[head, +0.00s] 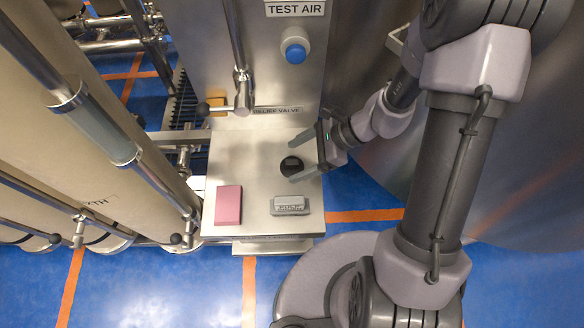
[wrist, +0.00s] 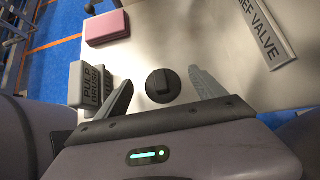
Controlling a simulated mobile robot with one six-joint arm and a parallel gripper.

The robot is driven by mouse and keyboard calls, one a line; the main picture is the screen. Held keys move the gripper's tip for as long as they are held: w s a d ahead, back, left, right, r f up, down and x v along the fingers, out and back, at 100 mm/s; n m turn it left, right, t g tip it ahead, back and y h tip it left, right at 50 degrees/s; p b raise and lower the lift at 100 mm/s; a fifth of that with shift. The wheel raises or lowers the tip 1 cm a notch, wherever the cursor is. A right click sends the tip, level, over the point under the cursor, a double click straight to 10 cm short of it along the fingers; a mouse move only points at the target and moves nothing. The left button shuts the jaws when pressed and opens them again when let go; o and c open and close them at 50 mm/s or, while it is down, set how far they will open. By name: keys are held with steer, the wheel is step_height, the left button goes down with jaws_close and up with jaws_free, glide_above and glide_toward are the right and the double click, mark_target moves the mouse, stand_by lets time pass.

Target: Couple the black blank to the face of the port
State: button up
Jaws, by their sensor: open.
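The black blank (head: 291,165), a round disc with a raised grip bar, lies on the steel shelf (head: 255,180) towards its right side. In the wrist view, the blank (wrist: 163,86) appears between the two fingers, apart from both. My gripper (head: 304,156) is open and empty, reaching in from the right with its fingers either side of the blank; its height above the shelf is hard to tell. A vertical pipe with a lever valve (head: 242,95) stands at the shelf's back, by the RELIEF VALVE label (head: 277,110).
A pink block (head: 228,205) lies at the shelf's front left, and a PULP BRUSH block (head: 290,205) at the front right. Pipes and a large vessel (head: 80,130) crowd the left.

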steer(key=x, duration=0.2)
steer(key=shift+a+f, duration=0.15)
steer(key=shift+f, duration=0.1)
steer(key=shift+r, duration=0.15)
